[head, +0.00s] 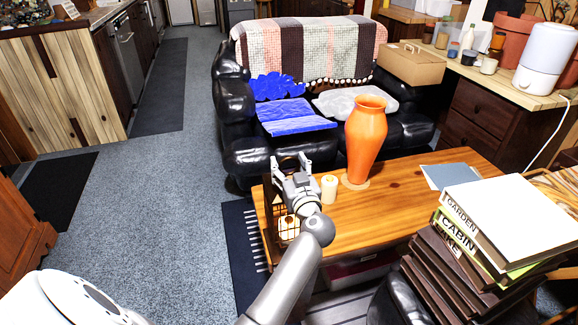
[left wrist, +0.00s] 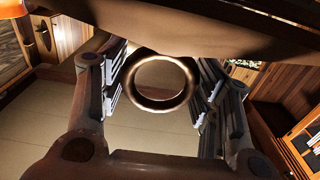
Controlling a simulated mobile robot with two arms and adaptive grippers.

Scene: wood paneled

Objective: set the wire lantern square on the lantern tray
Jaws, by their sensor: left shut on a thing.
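The wire lantern (head: 269,208) is a dark cage with a pale candle inside, at the left end of the wooden coffee table in the head view. My left gripper (head: 291,164) is above it, and my wrist hides part of it. In the left wrist view a metal ring (left wrist: 160,105), which seems to be the lantern's top ring, sits between the finger pads. The left gripper is shut on it. I cannot tell whether the lantern's base touches the table. A flat blue-grey square (head: 450,175) lies at the table's right; it may be the lantern tray. My right gripper is out of view.
A cream candle (head: 329,189) stands close right of my gripper. A tall orange vase (head: 365,140) stands behind it on a round base. Stacked books (head: 510,215) rise at the front right. A black sofa (head: 265,155) is behind the table (head: 375,215), whose middle front is clear.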

